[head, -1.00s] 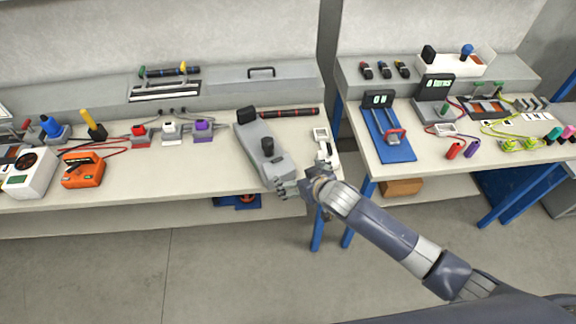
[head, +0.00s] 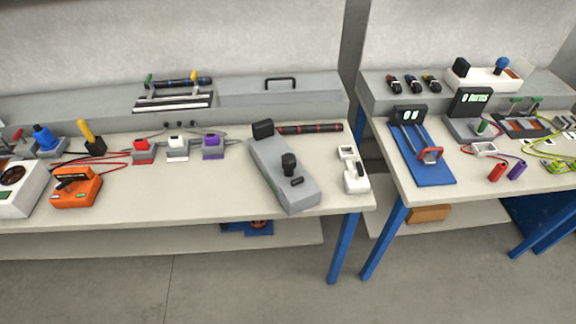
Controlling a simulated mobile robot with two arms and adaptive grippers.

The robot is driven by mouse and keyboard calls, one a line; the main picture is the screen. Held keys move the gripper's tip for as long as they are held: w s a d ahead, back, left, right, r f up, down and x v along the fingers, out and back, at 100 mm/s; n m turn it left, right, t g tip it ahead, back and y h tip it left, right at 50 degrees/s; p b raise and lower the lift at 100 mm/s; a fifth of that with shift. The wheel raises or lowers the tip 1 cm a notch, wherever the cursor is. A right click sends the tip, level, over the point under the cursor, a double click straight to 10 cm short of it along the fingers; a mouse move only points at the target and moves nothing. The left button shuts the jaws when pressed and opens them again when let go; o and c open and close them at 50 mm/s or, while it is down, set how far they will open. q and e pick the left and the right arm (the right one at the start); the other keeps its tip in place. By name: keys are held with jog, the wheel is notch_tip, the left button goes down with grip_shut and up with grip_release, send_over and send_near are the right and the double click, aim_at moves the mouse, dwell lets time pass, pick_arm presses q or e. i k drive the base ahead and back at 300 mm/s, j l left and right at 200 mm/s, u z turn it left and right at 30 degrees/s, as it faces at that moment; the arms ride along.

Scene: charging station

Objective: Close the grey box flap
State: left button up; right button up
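A long grey box (head: 60,113) runs along the back of the left workbench. On its right part a grey panel with a black handle (head: 281,83) lies about level with the box top. It looks like the flap, but I cannot tell whether it is fully closed. Left of it, the box top has a white and black slotted section (head: 172,101) with a dark baton with green and yellow clips (head: 180,83) behind it. Neither of my grippers is in view.
A grey joystick device (head: 282,180) and a black-red rod (head: 310,128) are on the right of the left bench. Red, white and purple (head: 213,147) blocks sit mid-bench. The front-middle bench top (head: 170,195) is clear. A gap separates the right bench (head: 425,190).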

aim_at(301, 188)
jog(key=i+j+z, duration=0.75)
jog(key=j, duration=0.15)
jog(key=k, duration=0.1)
